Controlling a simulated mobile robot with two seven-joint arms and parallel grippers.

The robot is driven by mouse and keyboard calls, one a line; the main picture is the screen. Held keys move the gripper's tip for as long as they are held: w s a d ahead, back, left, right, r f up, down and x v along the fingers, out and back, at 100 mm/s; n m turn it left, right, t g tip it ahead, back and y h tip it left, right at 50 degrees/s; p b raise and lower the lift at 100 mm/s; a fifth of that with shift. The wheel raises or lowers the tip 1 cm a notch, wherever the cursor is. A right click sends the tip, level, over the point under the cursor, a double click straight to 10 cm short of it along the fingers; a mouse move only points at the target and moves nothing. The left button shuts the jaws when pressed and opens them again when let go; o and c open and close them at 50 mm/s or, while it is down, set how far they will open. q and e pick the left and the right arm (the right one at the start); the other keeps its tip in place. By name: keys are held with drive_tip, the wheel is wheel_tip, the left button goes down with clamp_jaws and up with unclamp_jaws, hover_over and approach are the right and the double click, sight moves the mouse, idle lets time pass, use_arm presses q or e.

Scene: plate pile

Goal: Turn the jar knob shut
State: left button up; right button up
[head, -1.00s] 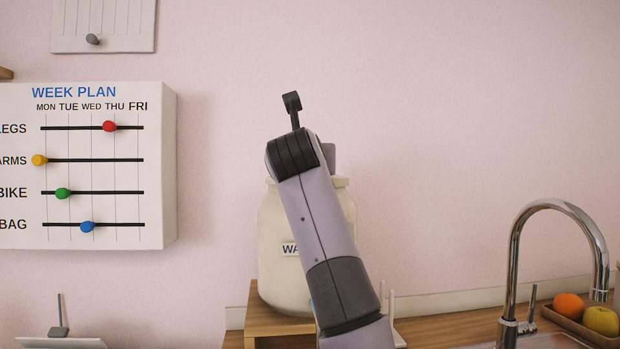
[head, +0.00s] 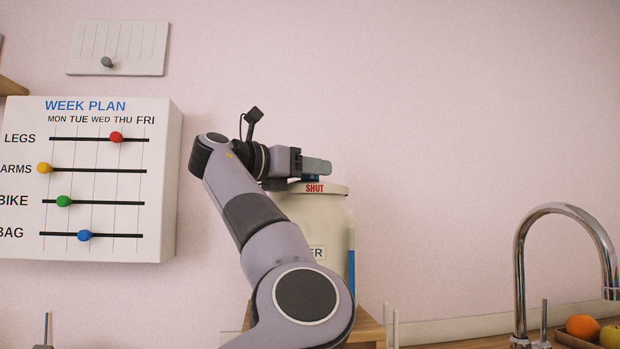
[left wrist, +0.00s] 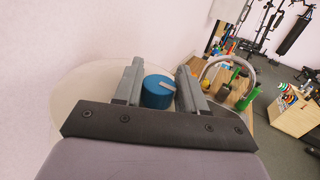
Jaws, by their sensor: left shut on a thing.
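The large cream jar (head: 330,220) stands behind my left arm, and the arm hides much of its left side. Its lid (head: 335,189) bears the red word SHUT on the front rim. The blue round jar knob (left wrist: 156,93) sits on top of the lid, with a grey bar on its top. Only a sliver of the knob (head: 312,179) shows in the head view. My left gripper (head: 318,166) is at the lid top, its fingers on both sides of the knob and shut on it. The left wrist view shows both fingers (left wrist: 160,84) around it. My right gripper is not in view.
A week plan board (head: 90,180) with coloured sliders hangs at left, and a small white panel (head: 118,48) hangs above it. A curved tap (head: 520,260) and fruit (head: 582,327) are at right. The wall right of the jar is clear.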

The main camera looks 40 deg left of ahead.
use_arm(q)
drive_tip(key=shift+f+m+h, duration=0.1)
drive_tip(key=shift+m+h, duration=0.3)
drive_tip(key=shift+h, duration=0.3)
drive_tip(key=o, duration=0.9)
drive_tip(key=shift+o, duration=0.2)
drive_tip(key=b+v, duration=0.1)
drive_tip(key=v, duration=0.5)
drive_tip(key=shift+b, duration=0.35)
drive_tip(key=shift+s+a, duration=0.1)
drive_tip(key=shift+s, duration=0.4)
